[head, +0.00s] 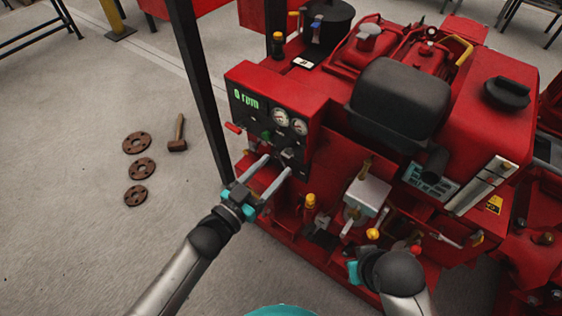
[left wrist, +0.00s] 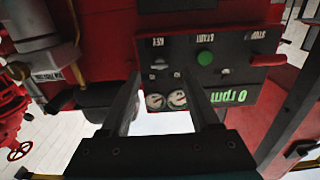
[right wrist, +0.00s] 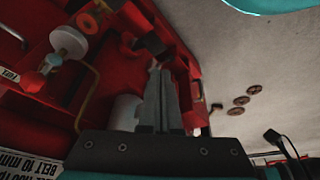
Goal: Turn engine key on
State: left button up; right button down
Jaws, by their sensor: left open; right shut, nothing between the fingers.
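The control panel (head: 262,112) is on the red pumpset's near left corner. It reads 0 rpm and has two round gauges (head: 290,122). In the left wrist view the panel (left wrist: 225,75) appears upside down, with KEY, START and STOP labels. A small light key fitting (left wrist: 158,63) sits by the KEY label, and its turn position is too small to tell. A green button (left wrist: 205,57) sits by START. My left gripper (head: 277,163) is open, fingers pointing at the panel's lower part, apparently empty. My right gripper (right wrist: 160,75) is shut and empty, low by the pumpset's front.
The red engine housing (head: 490,105) and black tank (head: 400,95) stand right of the panel. A dark post (head: 200,90) rises just left of it. Rusty flanges (head: 141,168) and a hammer (head: 178,135) lie on the floor at left. The floor there is mostly clear.

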aim_at(284, 156)
pick_arm(q)
jog(key=shift+b+x, duration=0.55)
jog(key=shift+x, duration=1.4)
pick_arm(e)
jog(key=shift+w+r+t, duration=0.15)
jog(key=shift+r+t, duration=0.15)
jog(key=shift+r, duration=1.15)
pick_arm(q)
jog(key=shift+c, duration=0.4)
grip_shut()
